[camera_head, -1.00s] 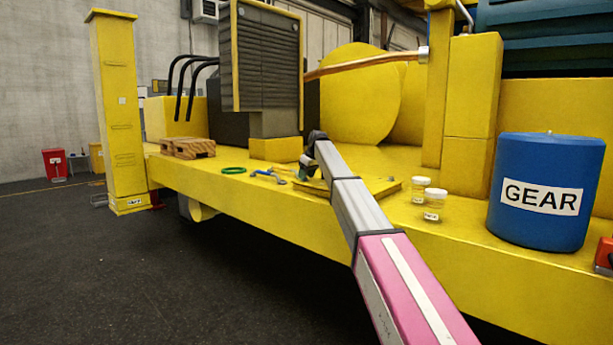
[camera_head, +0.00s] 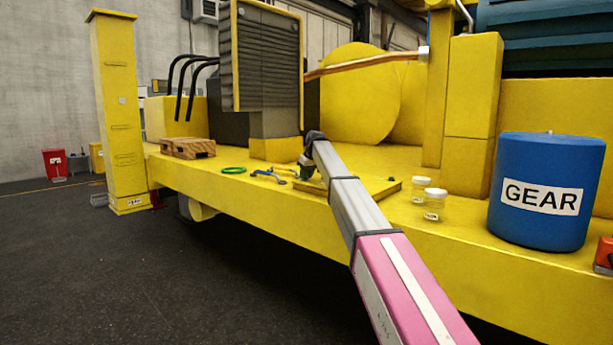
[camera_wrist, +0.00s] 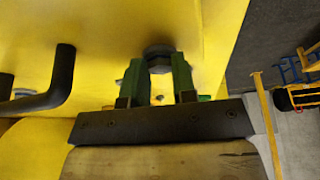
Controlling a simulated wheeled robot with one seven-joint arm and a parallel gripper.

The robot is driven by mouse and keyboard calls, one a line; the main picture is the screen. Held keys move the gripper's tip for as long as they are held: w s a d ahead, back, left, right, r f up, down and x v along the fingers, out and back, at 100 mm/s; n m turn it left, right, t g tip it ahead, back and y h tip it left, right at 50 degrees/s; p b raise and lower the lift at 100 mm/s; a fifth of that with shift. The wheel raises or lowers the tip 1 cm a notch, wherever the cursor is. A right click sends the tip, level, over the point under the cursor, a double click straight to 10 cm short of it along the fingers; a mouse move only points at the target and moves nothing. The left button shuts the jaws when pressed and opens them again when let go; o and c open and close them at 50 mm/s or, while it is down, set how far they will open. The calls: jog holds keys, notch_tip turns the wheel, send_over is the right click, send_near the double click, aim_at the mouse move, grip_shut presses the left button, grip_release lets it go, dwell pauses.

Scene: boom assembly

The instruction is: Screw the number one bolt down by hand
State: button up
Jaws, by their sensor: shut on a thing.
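A dark bolt (camera_wrist: 158,50) with a hex head stands on the yellow surface (camera_wrist: 215,30) in the wrist view. My gripper (camera_wrist: 158,70) has green fingers, one on each side of the bolt's head, and it is shut on it. No number on the bolt can be read. In the head view my gripper (camera_head: 306,172) is small and dark at the yellow deck (camera_head: 270,205), and the bolt is hidden there.
A black bent handle (camera_wrist: 55,85) is left of my gripper. On the deck lie a green ring (camera_head: 233,170), a blue tool (camera_head: 268,175), wooden blocks (camera_head: 188,147) and two jars (camera_head: 433,204). A blue GEAR drum (camera_head: 545,190) stands at right.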

jog(key=m, duration=0.1)
jog(key=m+h, duration=0.1)
jog(key=m, duration=0.1)
jog(key=m+t, duration=0.1)
jog(key=shift+s+a, duration=0.15)
jog(key=shift+a, duration=0.1)
jog(key=m+h, duration=0.2)
jog(key=m, duration=0.3)
jog(key=shift+a, duration=0.2)
jog(key=shift+m, duration=0.3)
jog(key=o, duration=0.9)
jog(key=shift+r, duration=0.1)
jog(key=v, duration=1)
jog(key=shift+s+a+r, duration=0.2)
jog(key=shift+a+r, duration=0.05)
